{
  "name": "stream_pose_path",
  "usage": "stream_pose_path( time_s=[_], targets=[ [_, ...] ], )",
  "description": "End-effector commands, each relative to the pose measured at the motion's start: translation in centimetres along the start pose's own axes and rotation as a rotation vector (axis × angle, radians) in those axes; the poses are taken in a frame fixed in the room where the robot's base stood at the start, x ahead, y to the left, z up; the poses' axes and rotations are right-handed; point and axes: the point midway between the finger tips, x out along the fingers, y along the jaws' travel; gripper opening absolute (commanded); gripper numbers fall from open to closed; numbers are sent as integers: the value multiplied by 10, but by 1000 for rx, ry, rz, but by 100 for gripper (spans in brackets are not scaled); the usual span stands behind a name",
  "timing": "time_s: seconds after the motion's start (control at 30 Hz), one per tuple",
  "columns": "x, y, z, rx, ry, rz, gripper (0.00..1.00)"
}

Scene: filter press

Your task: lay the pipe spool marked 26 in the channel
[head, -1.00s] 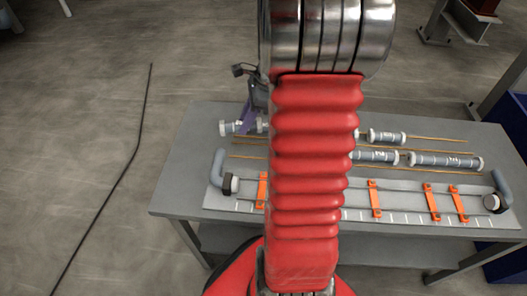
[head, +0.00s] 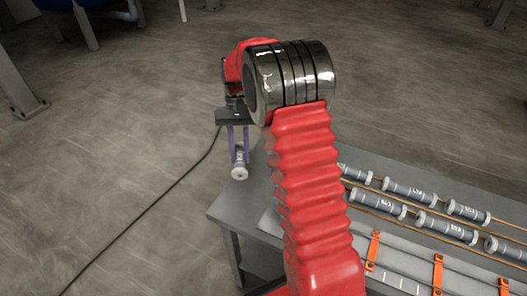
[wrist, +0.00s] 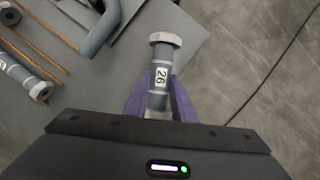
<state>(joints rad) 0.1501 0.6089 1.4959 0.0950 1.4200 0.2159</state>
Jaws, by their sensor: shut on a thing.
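The grey pipe spool marked 26 (wrist: 159,75) has pale end flanges, and its number label faces the wrist camera. My gripper (wrist: 158,100) has purple fingers shut on the spool. In the head view my gripper (head: 238,148) points down and holds the spool (head: 239,164) in the air near the table's left corner. The channel strip (head: 402,264) carries orange clips (head: 373,249) and lies along the near side of the table at lower right. My arm hides its left part.
Several other spools (head: 408,191) lie on brown rods at the table's right. A grey bent pipe (wrist: 101,30) shows in the wrist view. A black cable (head: 150,202) crosses the floor at left. The grey table's (head: 240,210) left corner is bare.

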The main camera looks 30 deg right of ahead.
Motion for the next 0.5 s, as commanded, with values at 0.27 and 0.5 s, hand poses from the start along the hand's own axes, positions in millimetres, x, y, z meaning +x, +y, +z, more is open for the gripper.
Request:
stream_pose_path(
  time_s=[0.27,0.5],
  targets=[
    [6,-54,3,-329,0,136,0],
    [7,-59,4,-372,0,154,0]
  ],
)
